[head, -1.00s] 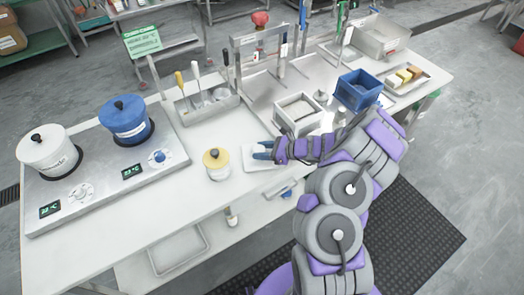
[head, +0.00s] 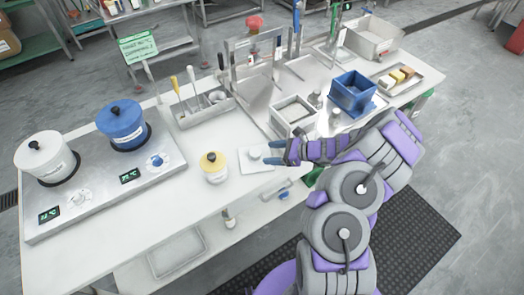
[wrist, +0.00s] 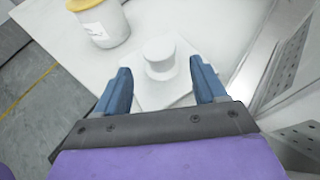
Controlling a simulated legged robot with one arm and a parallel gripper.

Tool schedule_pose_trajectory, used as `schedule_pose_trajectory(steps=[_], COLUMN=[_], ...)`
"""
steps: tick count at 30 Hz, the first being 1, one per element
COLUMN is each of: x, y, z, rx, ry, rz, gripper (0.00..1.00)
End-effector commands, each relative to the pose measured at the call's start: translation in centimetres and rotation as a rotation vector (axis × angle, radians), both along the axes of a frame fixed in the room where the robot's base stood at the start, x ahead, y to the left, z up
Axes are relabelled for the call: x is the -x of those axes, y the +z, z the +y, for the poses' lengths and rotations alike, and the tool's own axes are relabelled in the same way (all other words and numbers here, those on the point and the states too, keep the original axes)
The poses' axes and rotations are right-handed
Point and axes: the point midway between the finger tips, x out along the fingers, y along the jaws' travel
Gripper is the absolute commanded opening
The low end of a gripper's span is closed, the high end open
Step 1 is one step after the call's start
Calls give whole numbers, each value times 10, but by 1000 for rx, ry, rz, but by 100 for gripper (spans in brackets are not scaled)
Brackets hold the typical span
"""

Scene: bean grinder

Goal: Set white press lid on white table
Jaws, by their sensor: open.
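The white press lid (head: 256,165), a flat square plate with a round knob on top, lies flat on the white table (head: 190,215) near its front edge. In the wrist view the lid (wrist: 170,92) sits ahead of my gripper, with its knob between the lines of the two fingers. My gripper (head: 271,153) is open, with its blue fingers just right of the knob in the head view. In the wrist view my gripper (wrist: 160,78) holds nothing, and the fingers appear apart from the knob.
A white jar with a yellow lid (head: 214,168) stands close left of the press lid. An open white box (head: 292,120) and a blue box (head: 353,93) stand behind my arm. A hotplate with two pots (head: 100,185) fills the left. Bare table lies in front of the jar.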

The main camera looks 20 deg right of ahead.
Motion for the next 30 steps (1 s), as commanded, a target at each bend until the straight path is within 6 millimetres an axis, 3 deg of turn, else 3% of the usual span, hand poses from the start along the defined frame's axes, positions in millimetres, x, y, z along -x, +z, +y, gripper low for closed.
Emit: schedule_pose_trajectory(steps=[7, 14, 17, 22, 30], x=[20, 27, 26, 40, 100], y=[18, 28, 49, 110, 188], z=[-35, -41, -23, 36, 111], rx=[-1, 5, 24, 93, 248], ry=[-1, 20, 90, 322, 722], rz=[0, -10, -53, -184, -386], gripper=[71, 71, 71, 71, 71])
